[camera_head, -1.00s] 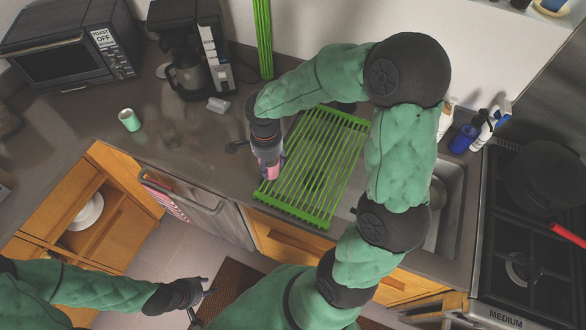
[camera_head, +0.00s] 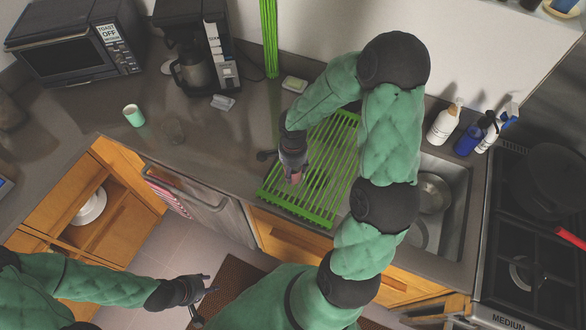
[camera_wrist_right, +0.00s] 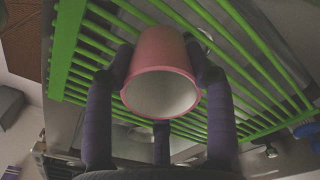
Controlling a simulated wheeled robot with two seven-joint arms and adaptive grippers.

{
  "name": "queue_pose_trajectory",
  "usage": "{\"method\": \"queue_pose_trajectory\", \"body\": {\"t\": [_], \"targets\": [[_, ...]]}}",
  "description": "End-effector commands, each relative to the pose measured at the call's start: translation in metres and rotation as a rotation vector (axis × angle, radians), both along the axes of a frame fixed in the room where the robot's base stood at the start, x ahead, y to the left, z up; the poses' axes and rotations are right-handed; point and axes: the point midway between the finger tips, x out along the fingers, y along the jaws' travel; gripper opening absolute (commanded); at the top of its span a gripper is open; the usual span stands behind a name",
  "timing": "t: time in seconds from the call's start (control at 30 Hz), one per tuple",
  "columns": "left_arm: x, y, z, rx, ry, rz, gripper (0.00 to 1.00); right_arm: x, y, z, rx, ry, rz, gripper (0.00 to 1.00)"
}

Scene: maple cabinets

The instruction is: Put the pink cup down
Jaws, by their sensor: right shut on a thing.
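The pink cup (camera_wrist_right: 161,55) is between the fingers of my right gripper (camera_wrist_right: 163,85), which is shut on it. In the right wrist view its white inside faces the camera. In the head view the pink cup (camera_head: 295,178) is mostly hidden by my right gripper (camera_head: 293,165), over the left part of the green drying rack (camera_head: 330,190). I cannot tell whether the cup touches the rack. My left gripper (camera_head: 197,290) is over the floor in front of the counter, fingers apart, holding nothing visible.
The sink (camera_head: 450,190) with a metal pot (camera_head: 433,192) is right of the rack. Several bottles (camera_head: 445,122) stand behind it. An open cabinet (camera_head: 110,215) is below.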

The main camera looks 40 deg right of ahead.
Motion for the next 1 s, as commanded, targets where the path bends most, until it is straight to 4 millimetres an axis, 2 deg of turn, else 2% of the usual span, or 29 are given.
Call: {"method": "queue_pose_trajectory", "body": {"t": [0.3,0.33,0.4,0.87,1.0], "targets": [[0.000,0.000,-0.005,0.000,0.000,0.000,0.40,0.000,0.000,-0.003,0.000,-0.001,0.001,0.16],[0.000,0.000,-0.004,0.000,0.000,0.000,0.40,0.000,0.000,-0.003,0.000,0.000,0.001,0.60],[0.000,0.000,-0.004,0.000,0.000,0.000,0.40,0.000,0.000,-0.002,0.000,0.000,0.001,0.78],[0.000,0.000,0.002,0.000,0.000,0.000,0.40,0.000,0.000,0.002,0.000,0.000,0.000,0.78],[0.000,0.000,0.004,0.000,0.000,0.000,0.40,0.001,-0.001,0.023,-0.003,-0.005,-0.001,0.78]]}}
